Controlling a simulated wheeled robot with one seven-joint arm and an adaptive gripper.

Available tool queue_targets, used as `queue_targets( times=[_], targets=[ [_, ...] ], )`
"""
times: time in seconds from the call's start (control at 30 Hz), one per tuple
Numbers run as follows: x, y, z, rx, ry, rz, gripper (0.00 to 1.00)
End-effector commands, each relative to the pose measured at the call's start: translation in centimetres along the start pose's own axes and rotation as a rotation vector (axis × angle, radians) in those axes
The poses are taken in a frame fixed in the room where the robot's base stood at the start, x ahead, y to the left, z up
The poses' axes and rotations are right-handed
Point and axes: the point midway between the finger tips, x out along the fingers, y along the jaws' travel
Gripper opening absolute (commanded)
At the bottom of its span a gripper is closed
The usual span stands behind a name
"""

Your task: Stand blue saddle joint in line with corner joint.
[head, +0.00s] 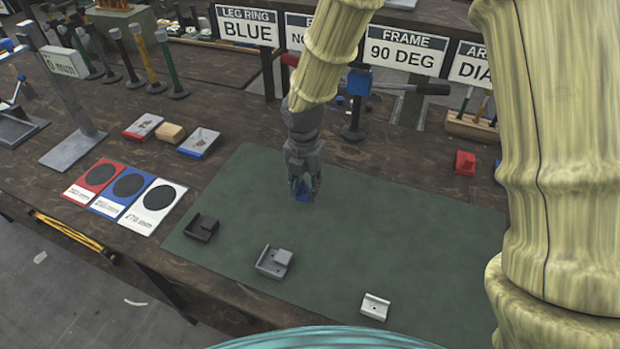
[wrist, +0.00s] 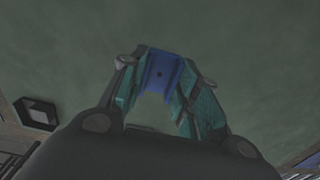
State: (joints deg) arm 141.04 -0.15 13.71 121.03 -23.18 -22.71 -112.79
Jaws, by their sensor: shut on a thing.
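My gripper (head: 303,183) is shut on the blue saddle joint (wrist: 162,76) and holds it over the green mat. In the head view the blue joint (head: 303,195) shows only as a small patch between the fingers. Its gap to the mat is hard to judge. Three other joints stand apart along the mat's front: a black one (head: 202,228), a grey one (head: 273,262) and a white one (head: 375,306). I cannot tell for sure which is the corner joint. A dark piece (wrist: 38,112) shows at the left of the wrist view.
The green mat (head: 400,220) has free room around my gripper and between the joints. Red, blue and white cards (head: 125,190) lie left of it. A red block (head: 465,163) sits near its back right. Label signs (head: 400,52) and tools stand along the back.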

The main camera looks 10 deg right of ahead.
Motion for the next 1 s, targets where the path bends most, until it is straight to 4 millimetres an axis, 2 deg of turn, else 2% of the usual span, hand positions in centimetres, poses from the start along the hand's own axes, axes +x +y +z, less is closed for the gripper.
queue_targets(
  times=[0.1, 0.3, 0.47, 0.8, 1.0],
  targets=[
    [0.1, 0.5, 2.3, 0.004, 0.001, 0.000, 0.15],
    [0.4, 0.9, 4.5, 0.003, 0.000, 0.000, 0.15],
    [0.8, 0.9, 4.8, 0.003, 0.000, -0.001, 0.15],
    [3.8, 0.8, 4.8, 0.004, 0.000, -0.001, 0.15],
    [4.0, 0.9, 4.8, 0.004, 0.000, 0.000, 0.15]
  ],
)
